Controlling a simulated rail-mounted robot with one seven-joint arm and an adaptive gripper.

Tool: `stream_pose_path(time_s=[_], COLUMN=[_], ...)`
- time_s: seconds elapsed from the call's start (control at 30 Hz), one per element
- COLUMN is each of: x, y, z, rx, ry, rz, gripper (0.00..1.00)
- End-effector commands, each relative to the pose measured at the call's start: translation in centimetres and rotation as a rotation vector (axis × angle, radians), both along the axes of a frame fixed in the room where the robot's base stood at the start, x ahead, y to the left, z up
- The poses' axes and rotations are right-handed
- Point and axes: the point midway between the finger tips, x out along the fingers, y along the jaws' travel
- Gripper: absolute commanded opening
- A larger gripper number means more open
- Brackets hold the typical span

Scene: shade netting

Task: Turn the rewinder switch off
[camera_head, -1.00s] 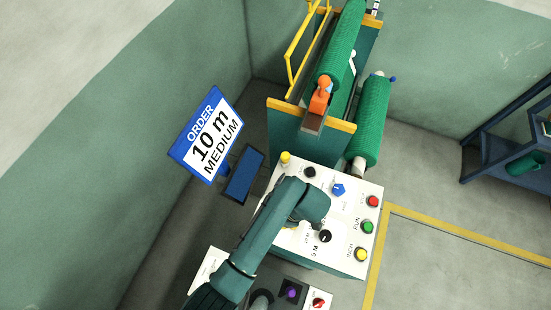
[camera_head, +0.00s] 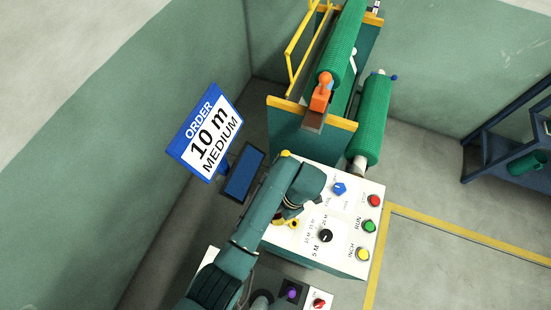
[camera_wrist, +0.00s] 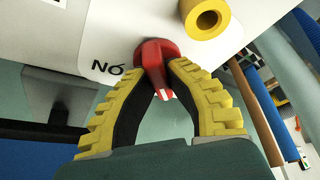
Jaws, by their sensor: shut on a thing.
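The rewinder switch (camera_wrist: 154,52) is a red knob with a white mark on its lower end, mounted on a pale panel in the wrist view. Upside-down lettering that looks like "ON" stands just left of it. My gripper (camera_wrist: 163,80) has its yellow-and-black fingers closed on either side of the knob's narrow lower part. In the head view the switch is hidden by my arm, which reaches over the left part of the white control panel (camera_head: 345,262).
A blue selector (camera_head: 339,188), a black dial (camera_head: 325,236) and red (camera_head: 375,201), green (camera_head: 369,226) and yellow (camera_head: 362,254) buttons share the panel. A yellow ring-shaped part (camera_wrist: 205,18) stands close beside the switch. The order sign (camera_head: 207,132) reads 10 m MEDIUM.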

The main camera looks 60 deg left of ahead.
Motion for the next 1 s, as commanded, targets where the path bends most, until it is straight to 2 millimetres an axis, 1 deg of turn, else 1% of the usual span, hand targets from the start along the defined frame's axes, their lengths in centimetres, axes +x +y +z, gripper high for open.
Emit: stream_pose_path(time_s=[0.03, 0.37, 0.4, 0.53, 0.57, 0.87, 1.0], x=[-0.1, -0.1, -0.1, -0.1, -0.1, 0.0, 0.5], y=[0.0, 0.0, 0.0, 0.0, 0.0, 0.0, 0.0], z=[-0.3, -0.3, -0.3, -0.2, -0.2, 0.1, 1.1], rx=[-0.001, -0.001, -0.001, 0.000, 0.000, 0.001, 0.001], ry=[0.003, 0.002, 0.003, 0.002, 0.002, 0.000, -0.001], rz=[0.004, 0.006, 0.006, 0.005, 0.005, 0.005, 0.004], gripper=[0.00, 0.00, 0.17, 0.42, 0.43, 0.43, 0.43])
